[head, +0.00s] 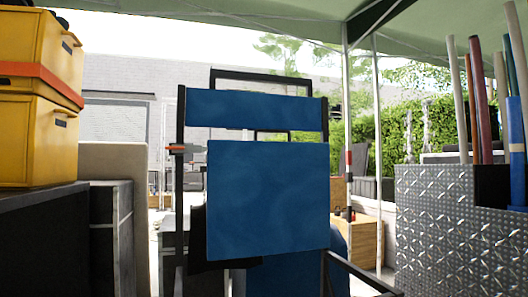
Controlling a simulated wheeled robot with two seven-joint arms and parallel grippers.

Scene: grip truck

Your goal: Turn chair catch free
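A chair with a dark frame and blue panels stands upright in front of me in the head view. Its narrow upper blue panel (255,109) spans two dark posts. A larger square blue panel (268,200) faces me below it and hides much of the frame. A dark bar (362,273) slants down at the lower right. Neither of my grippers shows.
Yellow cases (38,135) with an orange band stand on a dark cabinet (40,235) at the left. A diamond-plate metal box (440,235) holding upright poles and tubes stands at the right. A wooden box (366,240) is behind the chair. A green canopy (220,18) hangs overhead.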

